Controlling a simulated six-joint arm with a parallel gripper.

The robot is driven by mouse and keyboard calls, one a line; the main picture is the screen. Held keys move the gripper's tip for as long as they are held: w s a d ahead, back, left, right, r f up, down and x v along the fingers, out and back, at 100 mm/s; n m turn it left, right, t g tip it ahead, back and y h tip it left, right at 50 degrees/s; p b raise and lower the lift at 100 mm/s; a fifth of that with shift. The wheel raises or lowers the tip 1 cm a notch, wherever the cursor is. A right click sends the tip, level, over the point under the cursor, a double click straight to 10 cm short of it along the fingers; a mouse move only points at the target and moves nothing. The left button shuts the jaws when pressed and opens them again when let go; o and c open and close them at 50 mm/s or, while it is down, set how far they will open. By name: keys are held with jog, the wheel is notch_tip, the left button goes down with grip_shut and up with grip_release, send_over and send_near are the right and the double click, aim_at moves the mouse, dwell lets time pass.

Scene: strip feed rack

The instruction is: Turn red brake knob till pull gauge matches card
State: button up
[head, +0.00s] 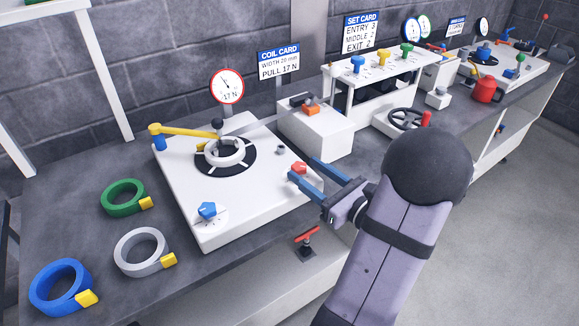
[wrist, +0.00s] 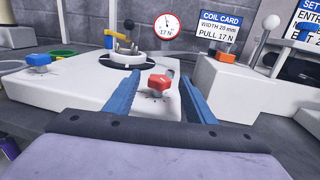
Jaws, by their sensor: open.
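The red brake knob (head: 298,168) stands at the right edge of the white machine deck; it is also central in the wrist view (wrist: 158,82). My gripper (head: 307,173) is open, its two blue fingers on either side of the knob in the wrist view (wrist: 161,77). I cannot tell whether either finger touches it. The round, red-rimmed pull gauge (head: 227,86) stands at the back of the deck and reads 17 N; it also shows in the wrist view (wrist: 168,25). The coil card (head: 279,62) says width 20 mm, pull 17 N.
A blue knob (head: 207,210) sits on the deck's front corner. A yellow arm (head: 183,131) reaches toward the reel (head: 225,153). Green, grey and blue coils lie at left on the bench (head: 90,240). A white block (head: 318,135) stands right of the deck.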

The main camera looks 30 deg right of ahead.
jog(key=shift+f, duration=0.1)
jog(key=shift+w+a+p, duration=0.15)
jog(key=shift+w, duration=1.05)
jog(key=shift+w+a+p, duration=0.1)
jog(key=shift+w+a, duration=0.1)
jog(key=shift+w, duration=1)
jog(key=shift+w+a+p, duration=0.15)
jog(key=shift+w, duration=1.05)
jog(key=c, duration=1.1)
